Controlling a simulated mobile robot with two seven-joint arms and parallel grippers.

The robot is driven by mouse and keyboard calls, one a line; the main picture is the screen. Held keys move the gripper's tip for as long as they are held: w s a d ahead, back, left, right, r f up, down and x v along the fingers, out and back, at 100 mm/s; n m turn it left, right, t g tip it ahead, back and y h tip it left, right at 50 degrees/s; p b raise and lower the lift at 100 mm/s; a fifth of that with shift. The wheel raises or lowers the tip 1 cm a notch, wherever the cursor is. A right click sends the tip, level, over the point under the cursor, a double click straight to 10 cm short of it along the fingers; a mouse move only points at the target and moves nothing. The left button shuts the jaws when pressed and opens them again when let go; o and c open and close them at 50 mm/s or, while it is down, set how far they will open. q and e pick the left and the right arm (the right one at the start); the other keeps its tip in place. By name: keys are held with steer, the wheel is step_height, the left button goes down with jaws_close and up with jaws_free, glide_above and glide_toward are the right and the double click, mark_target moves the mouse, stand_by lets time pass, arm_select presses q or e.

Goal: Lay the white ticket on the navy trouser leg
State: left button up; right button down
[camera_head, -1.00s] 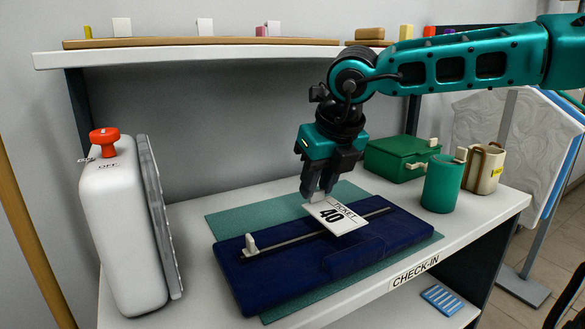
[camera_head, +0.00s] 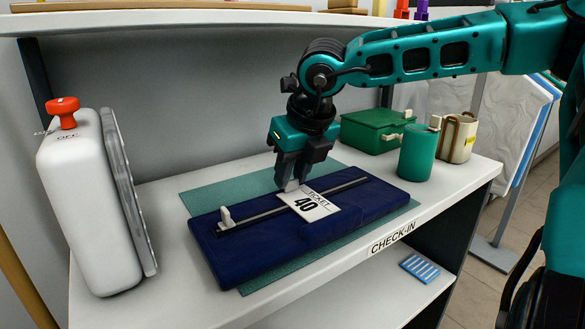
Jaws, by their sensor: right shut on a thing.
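The white ticket (camera_head: 311,204), printed "TICKET 40", is over the folded navy trousers (camera_head: 258,255), across the thin dark bar. It looks very low over the cloth or touching it; I cannot tell which. My right gripper (camera_head: 290,187) is shut on the ticket's far left edge, pointing down from above. The navy trousers lie flat on a teal mat (camera_head: 195,200) on the counter. My left gripper is not in view.
A white press with a red knob (camera_head: 63,112) stands at the left. A green box (camera_head: 372,130), a green canister (camera_head: 417,153) and a beige mug (camera_head: 457,138) stand at the back right. The "CHECK-IN" counter edge (camera_head: 393,237) is in front. A shelf (camera_head: 180,18) runs above.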

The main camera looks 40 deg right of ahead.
steer(key=shift+f, duration=0.1)
steer(key=c, duration=1.3)
jaws_free()
steer(key=o, duration=0.5)
steer(key=shift+o, duration=0.4)
steer(key=o, duration=0.6)
